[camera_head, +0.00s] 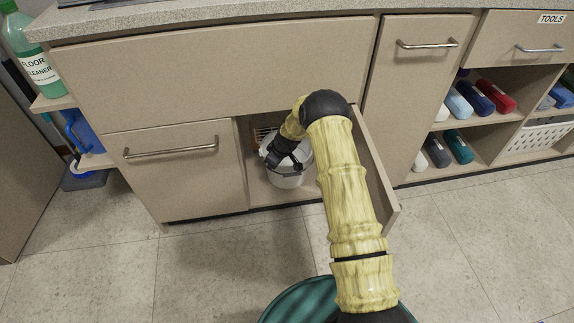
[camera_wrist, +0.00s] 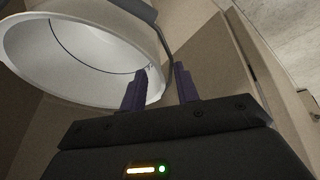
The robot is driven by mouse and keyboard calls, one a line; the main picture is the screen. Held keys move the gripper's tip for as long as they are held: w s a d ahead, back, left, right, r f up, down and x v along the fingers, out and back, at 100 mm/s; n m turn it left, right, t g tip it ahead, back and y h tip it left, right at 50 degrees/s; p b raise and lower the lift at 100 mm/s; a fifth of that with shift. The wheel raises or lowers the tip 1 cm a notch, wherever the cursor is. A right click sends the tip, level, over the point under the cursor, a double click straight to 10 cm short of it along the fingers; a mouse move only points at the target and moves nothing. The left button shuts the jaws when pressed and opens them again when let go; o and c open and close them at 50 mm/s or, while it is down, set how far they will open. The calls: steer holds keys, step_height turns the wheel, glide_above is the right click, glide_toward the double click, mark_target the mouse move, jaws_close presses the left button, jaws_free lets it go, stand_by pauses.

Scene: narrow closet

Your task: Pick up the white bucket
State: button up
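The white bucket (camera_head: 288,178) stands inside the open cabinet under the counter, in the head view. My arm reaches down into that opening, and my gripper is at the bucket's top, partly hiding it. In the wrist view the bucket (camera_wrist: 75,60) fills the upper left, with its mouth facing the camera. My gripper (camera_wrist: 160,80) is open there, its two dark fingers apart. The left finger overlaps the bucket's mouth and the right finger lies outside the rim, so the rim edge shows between them. Contact cannot be told. A dark handle (camera_wrist: 158,35) runs along the bucket's right side.
The open cabinet door (camera_head: 375,175) stands just right of my arm. A closed door (camera_head: 180,168) is left of the opening, and the counter (camera_head: 200,18) is above. A green floor cleaner bottle (camera_head: 32,55) stands far left. Shelves with rolled towels (camera_head: 480,97) are at right.

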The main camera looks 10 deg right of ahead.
steer(key=shift+w+f, duration=0.1)
steer(key=shift+f, duration=0.05)
steer(key=b+x, duration=0.3)
steer(key=x, duration=0.2)
steer(key=shift+w+d+b, duration=0.1)
steer(key=shift+w+b, duration=0.1)
steer(key=shift+b, duration=0.1)
stand_by(0.5)
jaws_close()
